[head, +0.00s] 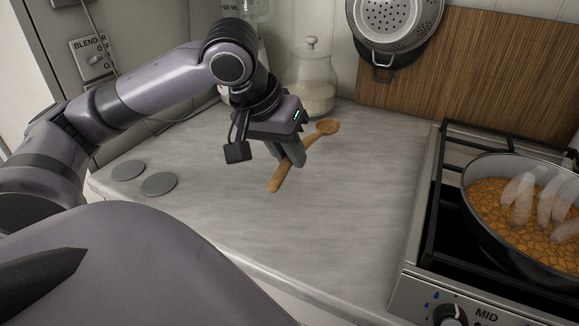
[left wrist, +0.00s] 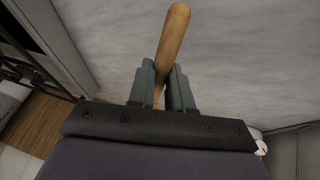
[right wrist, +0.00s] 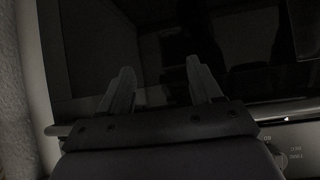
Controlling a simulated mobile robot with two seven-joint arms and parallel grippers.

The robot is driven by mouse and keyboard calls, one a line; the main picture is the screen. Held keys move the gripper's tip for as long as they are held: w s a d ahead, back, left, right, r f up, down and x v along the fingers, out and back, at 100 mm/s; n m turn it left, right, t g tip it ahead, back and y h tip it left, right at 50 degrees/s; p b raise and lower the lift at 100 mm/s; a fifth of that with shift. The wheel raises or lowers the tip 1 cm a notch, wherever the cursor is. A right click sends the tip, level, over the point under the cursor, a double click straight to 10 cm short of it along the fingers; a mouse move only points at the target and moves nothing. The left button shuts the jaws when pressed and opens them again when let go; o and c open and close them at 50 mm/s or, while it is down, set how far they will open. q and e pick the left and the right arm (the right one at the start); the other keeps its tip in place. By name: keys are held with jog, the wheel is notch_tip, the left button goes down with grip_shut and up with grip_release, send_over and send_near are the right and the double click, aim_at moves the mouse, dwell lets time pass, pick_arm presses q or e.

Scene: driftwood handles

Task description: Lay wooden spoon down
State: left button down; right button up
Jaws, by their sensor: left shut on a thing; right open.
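The wooden spoon (head: 280,178) is in my left gripper (head: 293,160), in the head view over the grey countertop (head: 340,215). The gripper is shut on the spoon's handle. The spoon's bowl (head: 328,127) points to the back right and the handle end points to the front left. In the left wrist view the handle (left wrist: 173,40) stands out between the two fingers (left wrist: 165,90). I cannot tell whether the spoon touches the counter. My right gripper (right wrist: 160,90) is open and empty in the right wrist view, in front of a dark glass panel.
A stove (head: 408,285) with a pan (head: 475,225) of orange-brown food stands at the right. A glass jar (head: 311,85) stands at the back. Two grey discs (head: 159,185) lie at the counter's left. The counter between spoon and stove is clear.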

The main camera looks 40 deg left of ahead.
pick_arm(q)
jog(key=shift+f, duration=0.8)
jog(key=shift+f+b, duration=0.45)
jog(key=shift+f, duration=0.6)
jog(key=shift+f+p, duration=0.3)
jog(key=shift+f, duration=0.4)
jog(key=shift+f, duration=0.2)
jog(key=c, duration=1)
grip_release()
jog(key=shift+c, duration=0.2)
